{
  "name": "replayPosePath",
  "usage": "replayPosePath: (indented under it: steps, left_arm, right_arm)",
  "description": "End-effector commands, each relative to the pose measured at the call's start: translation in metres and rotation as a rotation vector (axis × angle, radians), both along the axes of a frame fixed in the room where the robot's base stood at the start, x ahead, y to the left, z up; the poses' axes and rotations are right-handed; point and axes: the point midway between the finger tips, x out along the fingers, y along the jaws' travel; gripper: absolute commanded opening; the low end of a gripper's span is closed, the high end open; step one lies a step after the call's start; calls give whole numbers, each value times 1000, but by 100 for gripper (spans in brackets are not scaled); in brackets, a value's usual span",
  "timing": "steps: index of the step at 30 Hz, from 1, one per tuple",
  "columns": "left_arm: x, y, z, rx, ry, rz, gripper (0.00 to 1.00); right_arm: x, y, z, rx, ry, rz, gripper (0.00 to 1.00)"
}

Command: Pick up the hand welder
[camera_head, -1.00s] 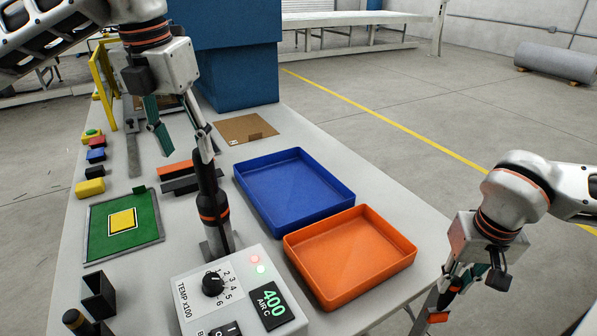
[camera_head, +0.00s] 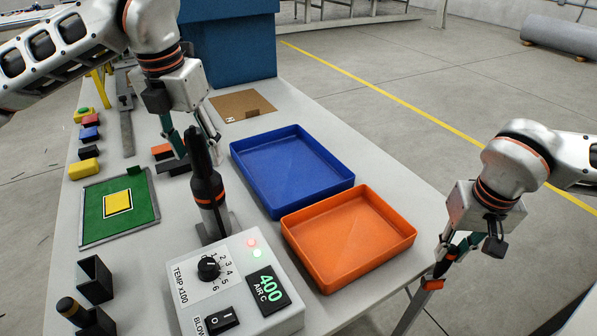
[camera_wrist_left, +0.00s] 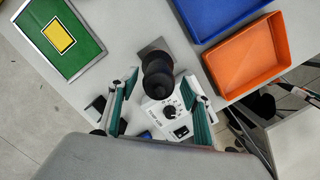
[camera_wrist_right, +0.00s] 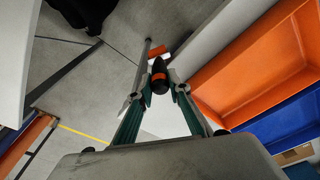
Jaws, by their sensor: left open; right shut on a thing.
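The hand welder, a black handle with orange bands (camera_head: 207,187), stands upright behind the control box. In the left wrist view the welder's black end (camera_wrist_left: 158,75) shows between the two fingers. My left gripper (camera_head: 192,143) is open beside the welder's top, in the head view partly behind it. I cannot tell whether it touches. My right gripper (camera_head: 450,262) is shut on a black and orange piece (camera_wrist_right: 159,77) beyond the table's right edge. Its fingers hide part of that piece.
The control box (camera_head: 235,290) reads 400. A blue tray (camera_head: 290,170) and an orange tray (camera_head: 350,240) lie to the right. A green board (camera_head: 92,212), coloured blocks (camera_head: 83,169) and a black holder (camera_head: 95,279) are to the left. A blue cabinet (camera_head: 228,50) stands behind.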

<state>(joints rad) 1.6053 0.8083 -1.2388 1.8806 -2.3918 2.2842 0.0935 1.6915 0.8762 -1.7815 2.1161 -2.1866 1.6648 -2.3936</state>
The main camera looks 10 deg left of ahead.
Motion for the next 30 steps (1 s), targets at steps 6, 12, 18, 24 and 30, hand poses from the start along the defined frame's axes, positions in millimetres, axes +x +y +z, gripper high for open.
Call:
replayPosePath:
  steps: [6, 12, 18, 24, 30]
  left_arm:
    - [7, 3, -28, 0, 4, 0, 49]
    - [9, 2, -39, -1, 1, 0, 49]
    - [10, 2, -39, -1, 1, 0, 46]
    - [9, 2, -39, -1, 1, 0, 0]
    - [10, 2, -38, -1, -1, 0, 0]
  right_arm:
    - [0, 0, 6, 0, 0, 0, 0]
    - [0, 0, 7, 0, 0, 0, 0]
    - [0, 0, 7, 0, 0, 0, 0]
    - [0, 0, 7, 0, 0, 0, 0]
    - [0, 0, 7, 0, 0, 0, 0]
